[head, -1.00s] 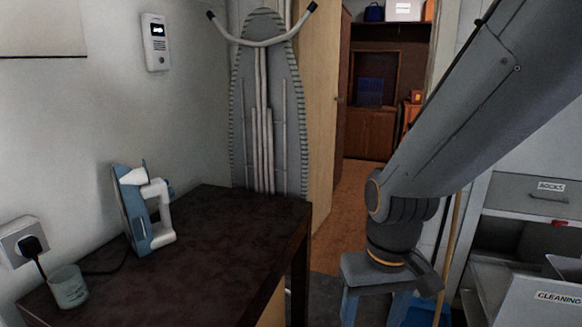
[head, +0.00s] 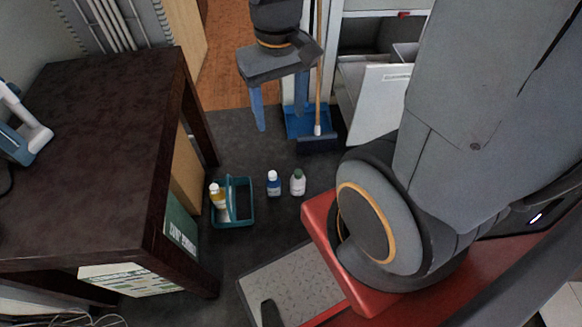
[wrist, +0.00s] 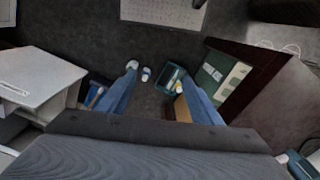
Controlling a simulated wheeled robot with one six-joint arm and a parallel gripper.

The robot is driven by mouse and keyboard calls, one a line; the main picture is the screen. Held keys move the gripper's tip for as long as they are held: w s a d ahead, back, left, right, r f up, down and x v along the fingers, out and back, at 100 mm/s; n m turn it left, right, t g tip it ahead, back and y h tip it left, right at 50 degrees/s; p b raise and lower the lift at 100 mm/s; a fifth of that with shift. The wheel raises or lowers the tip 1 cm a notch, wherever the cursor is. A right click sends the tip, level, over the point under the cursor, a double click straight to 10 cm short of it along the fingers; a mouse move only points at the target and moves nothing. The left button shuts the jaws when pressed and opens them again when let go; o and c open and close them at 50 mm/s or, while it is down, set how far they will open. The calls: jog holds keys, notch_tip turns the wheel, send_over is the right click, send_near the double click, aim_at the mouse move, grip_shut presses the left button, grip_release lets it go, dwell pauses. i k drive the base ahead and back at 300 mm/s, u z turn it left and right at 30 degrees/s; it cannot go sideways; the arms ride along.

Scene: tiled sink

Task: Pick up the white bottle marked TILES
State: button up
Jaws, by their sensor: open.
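A white bottle with a dark green cap (head: 298,183) stands upright on the dark floor; its label is too small to read. In the wrist view it appears as a pale shape (wrist: 132,64) by the left fingertip, partly hidden. A blue bottle with a white cap (head: 273,185) stands just left of it; it also shows in the wrist view (wrist: 146,74). My gripper (head: 281,118) is open and empty, its blue fingers pointing down, above and beyond the bottles in the head view. In the wrist view the open fingers (wrist: 160,78) frame the floor near the bottles.
A teal caddy (head: 235,222) holding a yellow bottle (head: 217,197) stands left of the bottles. A dark table (head: 100,150) is further left. A blue dustpan (head: 308,124) and broom (head: 318,75) stand behind, near an open white drawer (head: 372,105). A grey step (head: 285,285) is in front.

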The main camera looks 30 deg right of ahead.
aim_at(297, 181)
jog(key=u, duration=0.95)
jog(key=k, duration=1.05)
jog(key=z, duration=1.05)
jog(key=i, duration=0.5)
jog(key=u, duration=0.05)
